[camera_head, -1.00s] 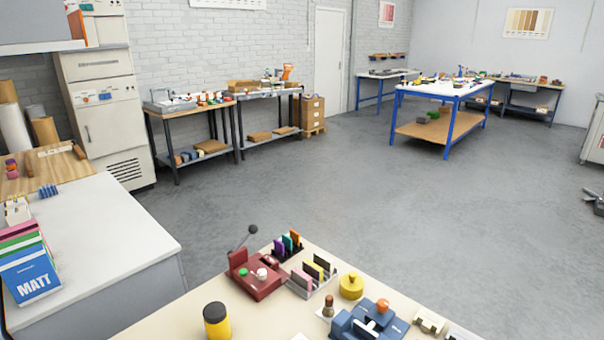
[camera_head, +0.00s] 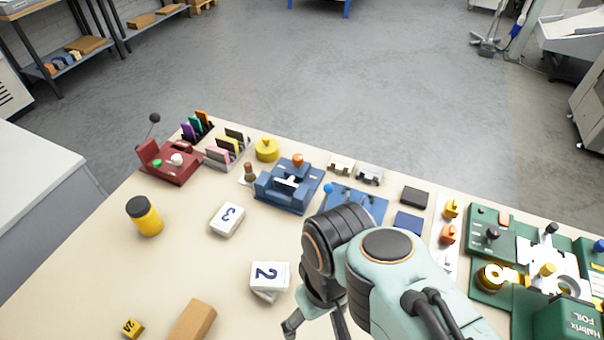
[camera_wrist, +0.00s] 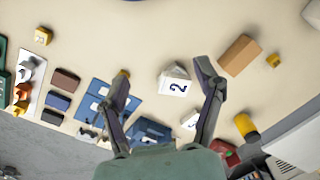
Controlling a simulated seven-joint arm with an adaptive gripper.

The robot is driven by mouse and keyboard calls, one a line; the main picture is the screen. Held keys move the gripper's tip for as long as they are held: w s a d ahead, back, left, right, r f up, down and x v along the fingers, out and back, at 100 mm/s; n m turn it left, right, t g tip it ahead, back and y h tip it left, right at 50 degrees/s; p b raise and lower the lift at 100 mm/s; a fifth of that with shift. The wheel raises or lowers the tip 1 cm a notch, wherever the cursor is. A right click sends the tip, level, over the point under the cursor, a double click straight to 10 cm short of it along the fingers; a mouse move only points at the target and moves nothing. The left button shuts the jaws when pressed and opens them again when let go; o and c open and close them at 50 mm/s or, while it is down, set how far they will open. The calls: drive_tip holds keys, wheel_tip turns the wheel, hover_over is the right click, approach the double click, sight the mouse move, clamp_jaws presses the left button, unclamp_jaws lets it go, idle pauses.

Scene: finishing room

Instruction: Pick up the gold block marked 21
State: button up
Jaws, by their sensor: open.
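A small gold block (camera_head: 133,328) lies at the bottom left of the head view, beside a brown box (camera_head: 194,322). Its dark mark starts with a 2; I cannot read the second digit surely. It also shows in the wrist view (camera_wrist: 273,61), right of the brown box (camera_wrist: 240,54). A second small yellow-gold block (camera_wrist: 43,36) is at the upper left of the wrist view; its mark is too small to read. My gripper (camera_head: 315,325) is open and empty above the table, its fingers (camera_wrist: 163,70) spread wide, apart from both blocks.
White cards marked 2 (camera_head: 269,275) lie near my gripper. A white card pack (camera_head: 227,219), a yellow jar with a black lid (camera_head: 145,217) and a blue press (camera_head: 290,185) stand beyond. Green Halbrix foil equipment (camera_head: 565,318) fills the right. The table's left front is mostly clear.

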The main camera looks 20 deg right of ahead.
drive_tip(key=w+d+f+m+t, duration=0.1)
drive_tip(key=w+d+m+t, duration=0.1)
drive_tip(key=w+m, duration=0.75)
drive_tip(key=w+d+f+m+t, duration=0.15)
drive_tip(key=w+m, duration=0.45)
drive_tip(key=m, duration=0.7)
drive_tip(key=d+f+m+g, duration=0.1)
drive_tip(key=d+f+m, duration=0.1)
drive_tip(key=f, duration=0.3)
drive_tip(key=s+d+f+m+g, duration=0.1)
drive_tip(key=d+f+m, duration=0.1)
drive_tip(key=f, duration=0.3)
drive_tip(key=d+f+m+g, duration=0.1)
drive_tip(key=d+f+m, duration=0.2)
drive_tip(key=d+f, duration=0.1)
drive_tip(key=shift+s+f+h, duration=0.15)
drive_tip(key=shift+f+h, duration=0.25)
drive_tip(key=shift+f, duration=0.25)
wheel_tip(320, 180, down, 7)
drive_tip(key=shift+r, duration=0.2)
clamp_jaws()
